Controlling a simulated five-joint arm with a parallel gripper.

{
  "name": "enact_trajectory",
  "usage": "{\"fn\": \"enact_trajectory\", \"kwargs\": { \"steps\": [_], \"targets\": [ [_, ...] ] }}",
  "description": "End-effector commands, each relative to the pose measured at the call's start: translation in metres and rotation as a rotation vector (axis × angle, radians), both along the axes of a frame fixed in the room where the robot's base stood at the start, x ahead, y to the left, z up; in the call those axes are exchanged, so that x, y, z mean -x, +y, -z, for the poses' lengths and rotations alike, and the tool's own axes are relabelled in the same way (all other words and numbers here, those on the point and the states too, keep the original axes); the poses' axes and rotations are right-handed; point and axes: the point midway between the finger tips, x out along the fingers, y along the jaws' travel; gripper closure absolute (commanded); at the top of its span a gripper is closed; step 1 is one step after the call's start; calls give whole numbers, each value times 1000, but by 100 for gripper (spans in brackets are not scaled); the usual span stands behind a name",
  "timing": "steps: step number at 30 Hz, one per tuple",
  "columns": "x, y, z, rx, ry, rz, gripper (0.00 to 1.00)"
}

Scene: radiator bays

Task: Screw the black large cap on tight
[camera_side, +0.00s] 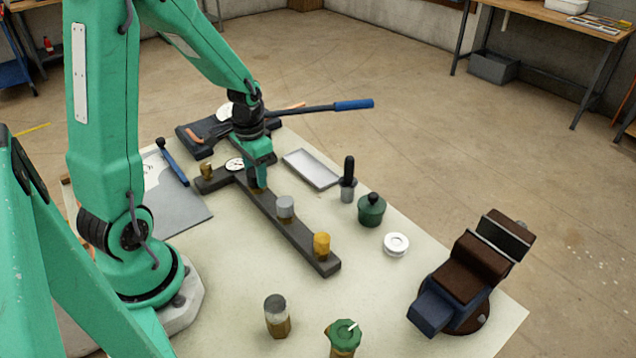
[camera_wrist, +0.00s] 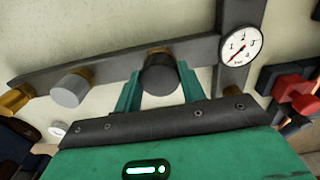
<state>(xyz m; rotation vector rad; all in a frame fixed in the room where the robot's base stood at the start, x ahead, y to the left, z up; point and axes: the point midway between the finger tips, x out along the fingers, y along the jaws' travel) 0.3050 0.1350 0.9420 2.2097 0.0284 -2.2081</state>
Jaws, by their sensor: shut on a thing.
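The black large cap (camera_wrist: 160,75) is between the two fingers of my gripper (camera_wrist: 160,88) in the wrist view, and the fingers are shut on it. A brass fitting (camera_wrist: 157,51) shows just behind the cap, on the dark bar (camera_wrist: 110,70). The cap seems to sit on that fitting, but I cannot tell how far it is threaded. In the side view my gripper (camera_side: 257,184) points down at the bar (camera_side: 296,236) near its junction, and its fingers hide most of the cap.
Along the bar stand a grey cap (camera_side: 286,207) and a brass fitting (camera_side: 321,245). A dial gauge (camera_wrist: 240,45) sits by the junction. Around it are a tray (camera_side: 311,169), green pot (camera_side: 371,210), white ring (camera_side: 396,244), vise (camera_side: 470,270) and blue-handled tool (camera_side: 340,106). The front mat has free room.

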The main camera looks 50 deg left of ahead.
Motion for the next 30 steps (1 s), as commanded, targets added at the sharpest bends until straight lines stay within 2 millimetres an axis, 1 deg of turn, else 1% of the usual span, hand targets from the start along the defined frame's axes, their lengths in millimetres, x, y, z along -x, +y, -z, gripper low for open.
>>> {"fn": "enact_trajectory", "kwargs": {
  "steps": [15,19,26,27,28,30],
  "targets": [
    [1,0,1,2,2,384,89],
    [1,0,1,2,2,425,89],
    [1,0,1,1,2,430,89],
    [1,0,1,1,2,430,54],
    [1,0,1,1,2,430,49],
    [1,0,1,1,2,429,47]
  ]
}}
